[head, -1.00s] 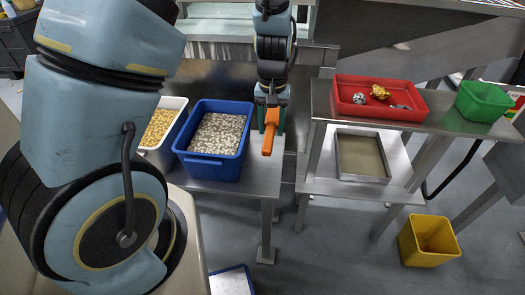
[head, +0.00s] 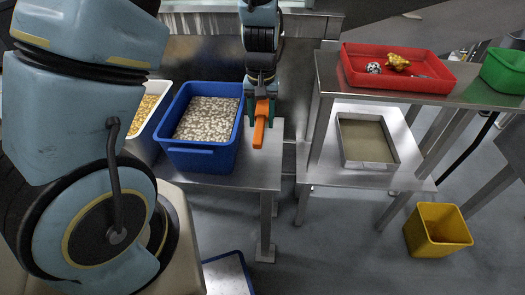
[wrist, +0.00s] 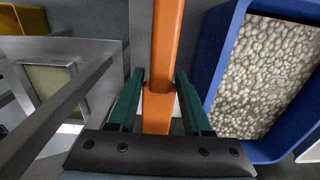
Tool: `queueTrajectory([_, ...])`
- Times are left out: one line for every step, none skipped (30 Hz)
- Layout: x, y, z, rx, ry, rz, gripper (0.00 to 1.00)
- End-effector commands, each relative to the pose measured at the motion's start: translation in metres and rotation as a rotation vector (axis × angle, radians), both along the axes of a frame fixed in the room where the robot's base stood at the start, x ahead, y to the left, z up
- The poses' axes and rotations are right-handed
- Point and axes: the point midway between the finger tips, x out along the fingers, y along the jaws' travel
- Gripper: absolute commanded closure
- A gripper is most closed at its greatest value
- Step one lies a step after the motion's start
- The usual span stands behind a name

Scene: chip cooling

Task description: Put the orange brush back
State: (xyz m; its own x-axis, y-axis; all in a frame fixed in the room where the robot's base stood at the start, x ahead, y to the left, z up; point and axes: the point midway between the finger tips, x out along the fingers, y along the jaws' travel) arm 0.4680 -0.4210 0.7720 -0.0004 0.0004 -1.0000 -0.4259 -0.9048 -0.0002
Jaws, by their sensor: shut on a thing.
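The orange brush (head: 260,122) is in my gripper (head: 262,108). In the head view it hangs just right of the blue bin, over the right part of the left metal table. In the wrist view the brush (wrist: 167,45) runs up between the green fingers of my gripper (wrist: 160,88), which are on either side of it. Its bristles cannot be made out.
The blue bin (head: 190,158) of pale pebbles stands left of the brush, beside a white bin (head: 148,117) with yellow pieces. To the right are a red tray (head: 430,82) on a shelf, a metal tray (head: 345,158) below, a green bin (head: 505,72) and a yellow bin (head: 435,232) on the floor.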

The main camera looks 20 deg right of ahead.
Motion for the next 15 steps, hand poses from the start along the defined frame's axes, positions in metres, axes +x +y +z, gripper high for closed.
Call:
queueTrajectory([0.000, 0.000, -0.009, 0.000, -0.001, 0.000, 1.00])
queueTrajectory([0.000, 0.000, -0.010, 0.000, -0.001, 0.000, 1.00])
queueTrajectory([0.000, 0.000, -0.012, 0.000, 0.000, 0.000, 1.00])
queueTrajectory([0.000, 0.000, -0.015, 0.000, 0.000, 0.000, 1.00])
queueTrajectory([0.000, 0.000, -0.018, 0.001, 0.000, 0.001, 1.00])
queueTrajectory([0.000, 0.001, -0.025, 0.003, 0.002, 0.001, 1.00])
queueTrajectory([0.000, 0.001, -0.030, 0.004, 0.003, 0.002, 1.00])
queueTrajectory([0.000, 0.001, -0.036, 0.003, 0.003, 0.002, 1.00])
queueTrajectory([0.000, 0.001, -0.043, 0.003, 0.003, 0.002, 1.00])
queueTrajectory([0.000, 0.001, -0.048, 0.003, 0.002, 0.001, 1.00])
queueTrajectory([0.000, 0.001, -0.053, 0.004, 0.003, 0.001, 1.00])
queueTrajectory([0.000, 0.001, -0.058, 0.002, 0.002, 0.001, 1.00])
queueTrajectory([0.000, 0.001, -0.061, 0.002, 0.001, 0.001, 1.00])
queueTrajectory([0.000, 0.001, -0.064, 0.002, 0.001, 0.001, 1.00])
queueTrajectory([0.000, 0.000, -0.066, 0.001, 0.002, 0.001, 1.00])
